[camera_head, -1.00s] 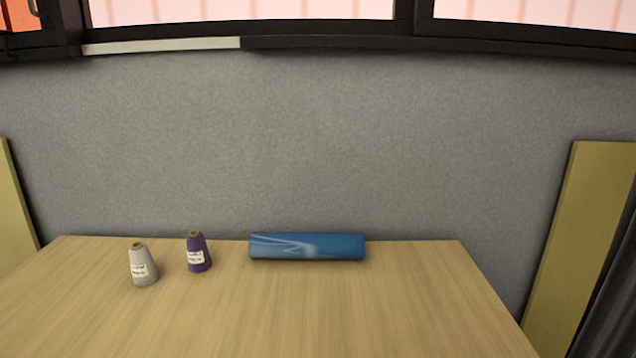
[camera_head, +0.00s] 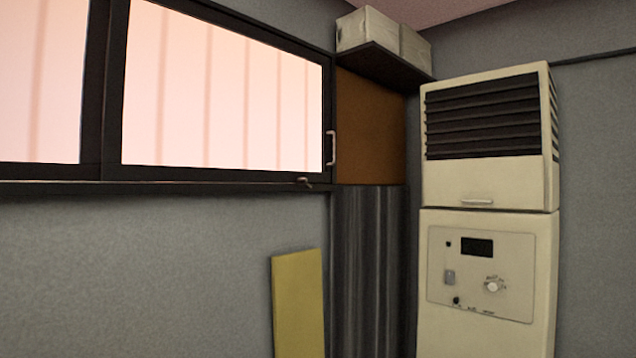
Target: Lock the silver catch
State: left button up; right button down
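A small metallic catch-like piece (camera_head: 304,181) sits on the dark sill at the lower right corner of the window (camera_head: 225,95). It is small, and I cannot tell whether it is locked or open. A pale silver handle (camera_head: 331,148) stands upright on the window's right frame edge, just above and right of that piece. The window pane looks shut against the frame. Neither of my grippers is in view.
A tall cream air conditioner (camera_head: 487,235) stands at the right. A yellow board (camera_head: 298,305) leans at the lower middle, beside dark grey ribbed material (camera_head: 367,260). A corner shelf (camera_head: 385,58) holds pale boxes (camera_head: 366,30).

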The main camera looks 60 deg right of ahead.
aim_at(299, 180)
jog(key=z, duration=1.65)
jog(key=i+l+u, duration=0.1)
jog(key=u, duration=0.3)
jog(key=l+u, duration=0.1)
jog(key=u, duration=0.25)
jog(key=i+l+u, duration=0.1)
jog(key=u, duration=0.3)
jog(key=l+u, duration=0.15)
jog(key=u, duration=0.25)
jog(key=l+u, duration=0.2)
jog(key=l, duration=0.45)
jog(key=l+u, duration=0.2)
jog(key=l, duration=0.45)
jog(key=l+u, duration=0.2)
jog(key=l, duration=0.45)
jog(key=k+l+u, duration=0.2)
jog(key=l, duration=0.4)
jog(key=k+l, duration=0.1)
jog(key=l, duration=0.75)
